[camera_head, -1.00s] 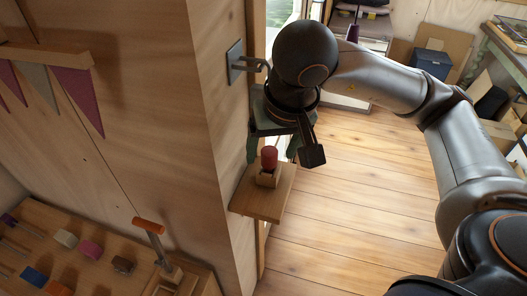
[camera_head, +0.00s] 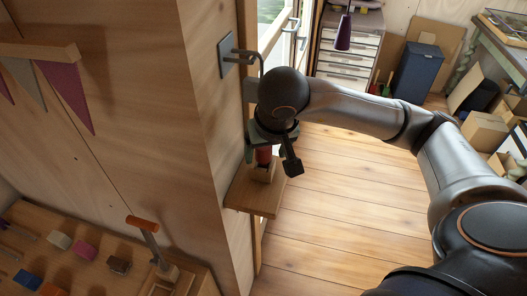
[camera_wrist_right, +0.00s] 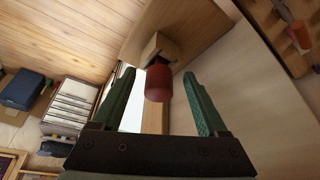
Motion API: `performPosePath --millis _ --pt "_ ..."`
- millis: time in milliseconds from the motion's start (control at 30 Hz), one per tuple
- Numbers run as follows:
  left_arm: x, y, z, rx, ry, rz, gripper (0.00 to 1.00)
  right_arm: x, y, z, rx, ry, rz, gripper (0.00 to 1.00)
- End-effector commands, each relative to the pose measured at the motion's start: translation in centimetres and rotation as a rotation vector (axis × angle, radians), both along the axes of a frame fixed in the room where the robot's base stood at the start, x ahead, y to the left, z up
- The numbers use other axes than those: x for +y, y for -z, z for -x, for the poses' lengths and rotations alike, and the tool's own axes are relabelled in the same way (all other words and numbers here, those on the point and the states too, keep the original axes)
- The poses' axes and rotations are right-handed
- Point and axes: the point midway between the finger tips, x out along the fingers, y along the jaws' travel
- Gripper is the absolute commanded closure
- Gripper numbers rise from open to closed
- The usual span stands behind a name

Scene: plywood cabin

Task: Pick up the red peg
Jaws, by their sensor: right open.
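The red peg (camera_head: 263,155) stands upright in a small wooden block (camera_head: 264,173) on a little wooden shelf (camera_head: 254,194) fixed to the plywood wall. In the right wrist view the peg (camera_wrist_right: 158,84) shows between the two green fingers, with clear gaps on both sides, and the block (camera_wrist_right: 160,48) is beyond it. My right gripper (camera_head: 263,148) is open at the peg's upper part and hides some of it in the head view. In the wrist view the gripper's fingertips (camera_wrist_right: 160,78) are level with the peg. My left gripper is not in view.
A metal bracket (camera_head: 240,57) sticks out of the wall close to my right wrist. A workbench (camera_head: 100,262) with coloured blocks and an orange-handled tool (camera_head: 143,224) is at the lower left. Drawers (camera_head: 347,50) and a blue bin (camera_head: 418,70) stand behind. The floor right of the shelf is clear.

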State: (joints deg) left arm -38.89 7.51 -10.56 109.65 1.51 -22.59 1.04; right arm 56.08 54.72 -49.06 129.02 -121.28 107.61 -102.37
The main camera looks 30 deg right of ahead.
Motion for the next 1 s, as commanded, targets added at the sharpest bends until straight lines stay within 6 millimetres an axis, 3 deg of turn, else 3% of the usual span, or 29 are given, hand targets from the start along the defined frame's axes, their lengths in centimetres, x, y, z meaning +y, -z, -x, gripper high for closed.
performPosePath --millis 200,467,1000 --pt "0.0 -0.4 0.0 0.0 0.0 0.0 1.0 -0.3 2.3 -0.9 0.002 -0.001 0.001 0.24" --pt "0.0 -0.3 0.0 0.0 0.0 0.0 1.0 -0.4 2.4 -0.9 0.0 -0.001 0.0 0.25" --pt "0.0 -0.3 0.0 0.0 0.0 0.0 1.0 -0.3 2.4 -0.9 0.0 -0.001 0.0 0.86"
